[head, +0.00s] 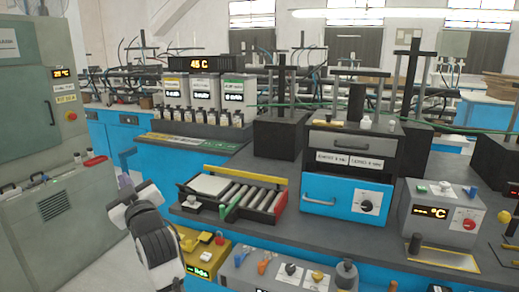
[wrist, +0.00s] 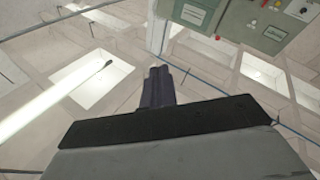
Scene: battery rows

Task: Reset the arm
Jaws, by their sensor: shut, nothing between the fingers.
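My gripper (head: 124,182) is at the lower left of the head view, at the end of my raised grey and black arm. It stands in front of the blue bench front, left of the roller tray (head: 240,198). In the wrist view my gripper (wrist: 158,72) shows as two dark fingers close together, with nothing between them. The wrist camera faces up toward the ceiling and its light panels. No object is held.
A grey-green cabinet (head: 30,110) stands at the left. The bench (head: 270,168) carries a row of small units, a drawer unit (head: 350,165) with a blue lower drawer, and a grey temperature box (head: 440,215). A yellow box (head: 205,252) sits low near my arm.

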